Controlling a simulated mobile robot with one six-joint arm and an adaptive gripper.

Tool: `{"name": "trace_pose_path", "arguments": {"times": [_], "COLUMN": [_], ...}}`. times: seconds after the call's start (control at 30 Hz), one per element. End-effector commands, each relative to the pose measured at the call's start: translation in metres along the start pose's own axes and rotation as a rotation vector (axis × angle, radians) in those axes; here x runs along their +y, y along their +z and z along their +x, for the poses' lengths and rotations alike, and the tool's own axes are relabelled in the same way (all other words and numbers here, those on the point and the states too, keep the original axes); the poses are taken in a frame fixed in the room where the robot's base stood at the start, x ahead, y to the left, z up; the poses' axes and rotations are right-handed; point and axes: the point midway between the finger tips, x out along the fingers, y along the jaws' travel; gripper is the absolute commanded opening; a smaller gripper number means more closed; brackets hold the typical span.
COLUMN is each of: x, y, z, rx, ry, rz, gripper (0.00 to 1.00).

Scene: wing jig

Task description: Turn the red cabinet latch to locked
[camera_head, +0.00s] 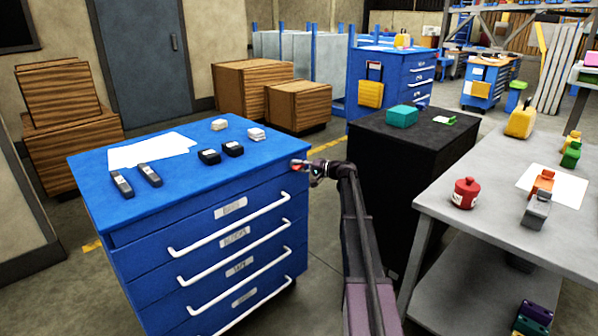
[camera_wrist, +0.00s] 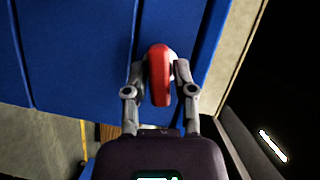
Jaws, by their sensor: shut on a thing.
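The red latch (camera_wrist: 159,75) is on the blue cabinet (camera_wrist: 75,60) near its edge in the wrist view. Its long red handle runs up and down in that picture, with a whitish part at its upper right. My gripper (camera_wrist: 160,72) has one finger on each side of the latch and is shut on it. In the head view, my gripper (camera_head: 308,168) is at the upper right corner of the blue cabinet (camera_head: 190,180). Only a small bit of the red latch (camera_head: 297,163) shows there. The locked and unlocked marks cannot be made out.
White papers (camera_head: 150,149) and several small dark items lie on the cabinet top. White drawer handles (camera_head: 235,225) stick out from its front. A black cabinet (camera_head: 410,150) stands to the right of my arm, and a grey workbench (camera_head: 470,225) stands farther right.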

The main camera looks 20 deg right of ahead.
Motion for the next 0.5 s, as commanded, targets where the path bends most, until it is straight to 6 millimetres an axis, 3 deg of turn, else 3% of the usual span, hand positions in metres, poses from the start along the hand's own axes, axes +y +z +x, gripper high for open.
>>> {"name": "trace_pose_path", "arguments": {"times": [0.5], "x": [0.0018], "y": [0.0021], "z": [0.0006], "rx": [-0.004], "ry": [-0.095], "rz": [0.236], "gripper": [0.00]}}
